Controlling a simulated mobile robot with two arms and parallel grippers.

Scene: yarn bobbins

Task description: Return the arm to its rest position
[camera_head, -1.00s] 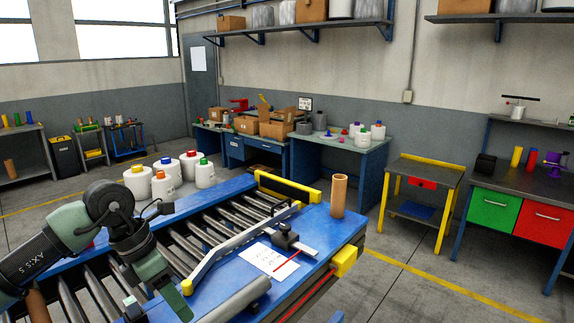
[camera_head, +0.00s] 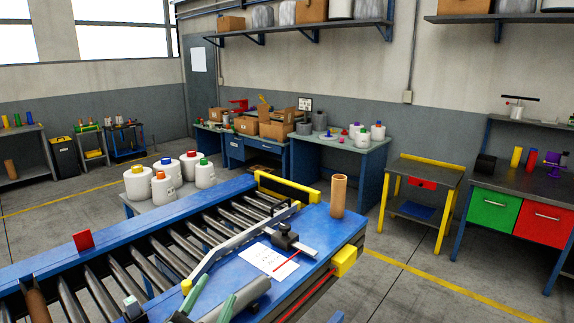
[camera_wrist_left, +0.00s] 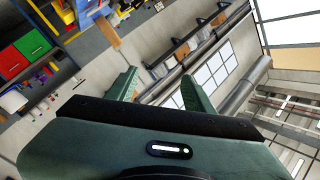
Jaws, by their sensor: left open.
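My left gripper (camera_head: 209,303) shows at the bottom edge of the head view, with its two green fingers pointing up and apart. It is open and nothing shows between the fingers. Most of my left arm is outside the head view. In the left wrist view the open fingers (camera_wrist_left: 160,88) stand apart, with the room tilted behind them. My right gripper is not in view.
A blue roller conveyor (camera_head: 130,228) fills the lower left. A brown tube (camera_head: 338,196) stands upright on its blue end table, near a paper sheet (camera_head: 270,262). Several white bobbins (camera_head: 205,174) stand behind the conveyor. Another brown tube (camera_head: 37,303) is at lower left.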

